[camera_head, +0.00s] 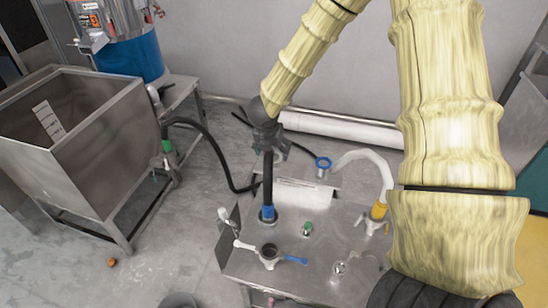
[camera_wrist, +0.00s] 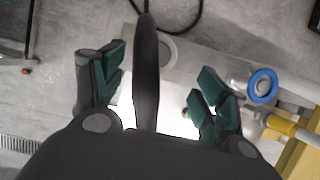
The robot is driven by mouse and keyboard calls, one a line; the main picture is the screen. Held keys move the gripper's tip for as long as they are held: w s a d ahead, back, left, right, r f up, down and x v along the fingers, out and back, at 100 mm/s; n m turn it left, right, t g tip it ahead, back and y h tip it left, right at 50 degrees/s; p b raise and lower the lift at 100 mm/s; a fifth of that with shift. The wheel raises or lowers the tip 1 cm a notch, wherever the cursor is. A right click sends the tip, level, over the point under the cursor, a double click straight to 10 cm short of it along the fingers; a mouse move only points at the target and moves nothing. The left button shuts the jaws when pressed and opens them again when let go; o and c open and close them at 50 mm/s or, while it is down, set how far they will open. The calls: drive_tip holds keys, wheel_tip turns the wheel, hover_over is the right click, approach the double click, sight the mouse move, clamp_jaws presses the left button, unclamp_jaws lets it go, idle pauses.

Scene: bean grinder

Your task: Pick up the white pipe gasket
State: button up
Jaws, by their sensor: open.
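My gripper (camera_head: 268,138) is above the back left of the steel table, fingers apart; both fingers show in the wrist view (camera_wrist: 160,76). A black upright tube (camera_head: 267,185) stands below it in a blue collar (camera_head: 267,213). In the wrist view, a dark tube-like shape (camera_wrist: 146,75) runs between the fingers; I cannot tell whether they touch it. A pale ring (camera_wrist: 167,50) lies beyond the fingers, partly behind that shape. I cannot tell whether it is the white pipe gasket or a pipe end. I cannot pick out the gasket in the head view.
The steel table (camera_head: 325,225) carries a blue-ringed fitting (camera_head: 322,162), a white curved hose (camera_head: 375,165) and a blue-handled valve (camera_head: 270,255). A white pipe (camera_head: 340,128) lies along the back wall. A steel tank (camera_head: 85,140) stands left, with black hose (camera_head: 215,145) nearby.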

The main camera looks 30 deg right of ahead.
sight(274, 157)
drive_tip(key=shift+w+p+x, duration=0.15)
drive_tip(key=shift+p+x, duration=0.15)
drive_tip(key=shift+x, duration=0.5)
drive_tip(key=shift+w+p+x, duration=0.15)
drive_tip(key=shift+p+x, duration=0.15)
drive_tip(key=shift+x, duration=1.35)
drive_tip(key=shift+r, duration=0.1)
drive_tip(key=c, duration=0.9)
